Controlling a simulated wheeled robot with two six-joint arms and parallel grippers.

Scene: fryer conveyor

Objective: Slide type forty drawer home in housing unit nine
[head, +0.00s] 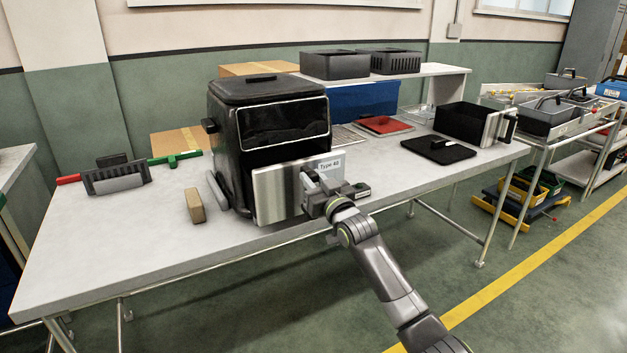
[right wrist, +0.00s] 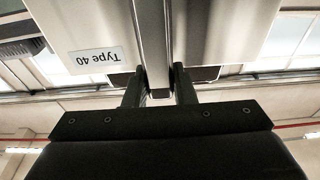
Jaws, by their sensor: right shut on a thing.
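The black housing unit (head: 228,165) stands on the table with a dark glossy window in its upper front. The type 40 drawer (head: 275,193) has a bright metal front with a "Type 40" label, and sits at the housing's lower front. Its front panel reaches past the housing's right side; how deep the drawer body is in is hidden. My right gripper (head: 313,197) is shut on the drawer's upright handle at the panel's right part. In the right wrist view the fingers (right wrist: 158,85) clasp the handle bar (right wrist: 153,40), beside the label. My left gripper is not in view.
A tan block (head: 195,206) and a grey bracket piece (head: 117,178) lie left of the housing. The table's front edge is clear.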

